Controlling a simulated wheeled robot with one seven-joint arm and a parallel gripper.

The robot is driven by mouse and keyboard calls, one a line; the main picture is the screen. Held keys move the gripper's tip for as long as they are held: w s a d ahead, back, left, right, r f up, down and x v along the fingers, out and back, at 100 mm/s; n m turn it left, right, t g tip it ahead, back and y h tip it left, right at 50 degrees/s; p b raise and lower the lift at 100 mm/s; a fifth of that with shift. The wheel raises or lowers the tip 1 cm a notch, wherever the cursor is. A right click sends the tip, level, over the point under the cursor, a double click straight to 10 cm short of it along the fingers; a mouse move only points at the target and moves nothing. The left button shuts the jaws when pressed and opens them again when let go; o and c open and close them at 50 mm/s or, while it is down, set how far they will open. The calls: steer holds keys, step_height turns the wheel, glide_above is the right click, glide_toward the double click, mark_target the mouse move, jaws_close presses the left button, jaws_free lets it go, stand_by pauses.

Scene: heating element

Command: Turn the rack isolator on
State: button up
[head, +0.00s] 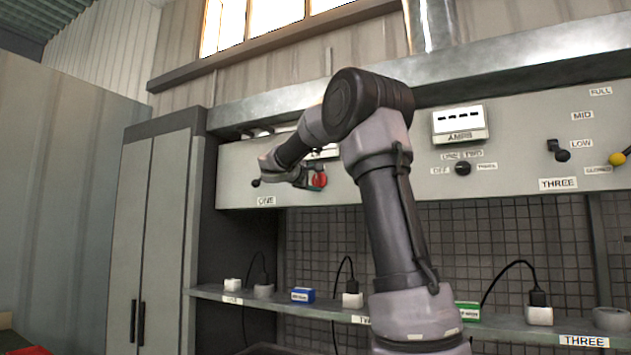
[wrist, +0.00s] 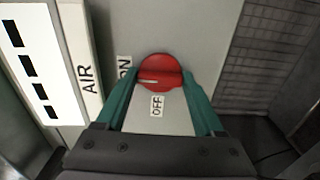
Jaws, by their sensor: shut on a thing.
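The rack isolator is a round red rotary knob (wrist: 160,72) on a grey panel, with a raised grip bar across its face. An OFF label (wrist: 157,106) sits just below the knob in the wrist view, and a partly covered ON label (wrist: 124,68) sits to its left. My gripper (wrist: 160,82) has its two green fingers on either side of the knob, shut on it.
A meter labelled AIR (wrist: 35,65) is left of the knob in the wrist view. The panel (head: 520,190) also carries an AMPS meter (head: 460,122), a black selector (head: 462,168) and a yellow-ended lever (head: 616,159). A shelf (head: 250,300) with several small items runs below.

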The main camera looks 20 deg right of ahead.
steer(key=shift+f, duration=0.1)
steer(key=o, duration=1.4)
steer(key=v, duration=1.1)
steer(key=s+d+f+m+g+y, duration=0.35)
steer(key=s+f+y, duration=0.25)
steer(key=s+f, duration=0.8)
steer(key=s+a+f+m+y, duration=0.2)
steer(key=s+a+f+y, duration=0.1)
steer(key=s+a+f, duration=0.1)
steer(key=s+a+f+m+y, duration=0.3)
steer(key=s+a+f, duration=0.2)
steer(key=s, duration=0.1)
steer(key=s+a+f+m+y, duration=0.3)
steer(key=s+a+f+y, duration=0.1)
steer(key=s, duration=0.2)
steer(key=shift+s+a+f, duration=0.1)
steer(key=shift+a+f, duration=0.15)
steer(key=shift+f, duration=0.05)
